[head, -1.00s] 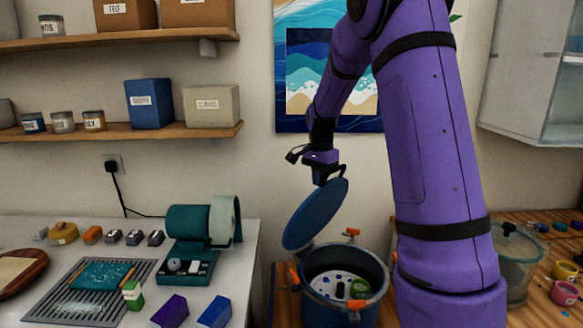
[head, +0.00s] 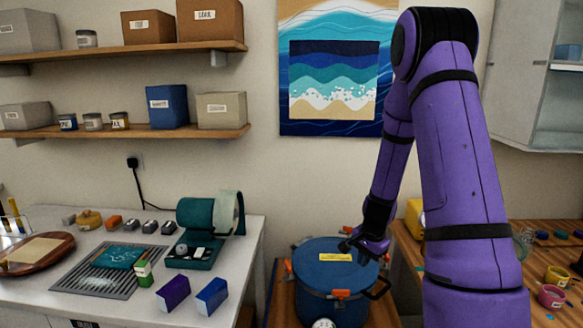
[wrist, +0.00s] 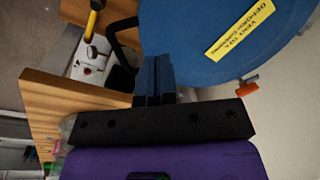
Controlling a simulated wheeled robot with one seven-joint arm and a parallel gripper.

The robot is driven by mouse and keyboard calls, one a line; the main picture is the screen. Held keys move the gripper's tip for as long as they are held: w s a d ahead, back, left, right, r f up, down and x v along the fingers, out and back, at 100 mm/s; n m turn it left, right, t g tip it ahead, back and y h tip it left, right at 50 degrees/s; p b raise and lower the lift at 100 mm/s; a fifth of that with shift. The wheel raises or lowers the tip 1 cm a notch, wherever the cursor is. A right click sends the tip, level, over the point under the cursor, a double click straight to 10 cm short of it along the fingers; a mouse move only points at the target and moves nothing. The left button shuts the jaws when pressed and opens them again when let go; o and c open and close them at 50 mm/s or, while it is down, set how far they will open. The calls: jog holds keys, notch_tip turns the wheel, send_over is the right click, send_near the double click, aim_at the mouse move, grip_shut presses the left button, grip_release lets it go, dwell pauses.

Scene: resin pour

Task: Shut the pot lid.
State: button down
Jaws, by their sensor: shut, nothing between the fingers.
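The pot (head: 333,308) stands on a wooden surface at bottom centre of the head view. Its round blue lid (head: 316,272) lies flat over the mouth, hiding the inside, and bears a yellow label. The lid also fills the top of the wrist view (wrist: 195,35). A dark loop handle (head: 379,290) juts out at the pot's right front. My gripper (head: 348,246) is shut and empty over the lid's right back part. In the wrist view its closed fingers (wrist: 153,62) are beside the lid's edge; I cannot tell whether they touch it.
Orange clamps (head: 288,266) sit around the pot's rim. A white bench (head: 70,230) with a grille, small boxes and a teal machine (head: 200,225) stands to the left. A wooden bench (head: 545,255) with small cups is to the right. Shelves hang on the left wall.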

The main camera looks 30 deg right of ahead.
aim_at(368, 284)
jog(key=f, duration=0.2)
jog(key=s+f, duration=0.1)
jog(key=f, duration=0.2)
jog(key=s+f, duration=0.1)
jog(key=f, duration=0.2)
jog(key=shift+d, duration=0.2)
jog(key=shift+s+a+f, duration=0.1)
jog(key=shift+s+f, duration=0.25)
jog(key=shift+f, duration=0.15)
jog(key=shift+w+r, duration=0.15)
jog(key=shift+r, duration=0.35)
jog(key=s+d+r, duration=0.2)
jog(key=s+r, duration=0.5)
jog(key=s, duration=0.1)
jog(key=shift+s+d+r, duration=0.2)
jog(key=shift+s+r, duration=0.1)
jog(key=shift+s, duration=0.05)
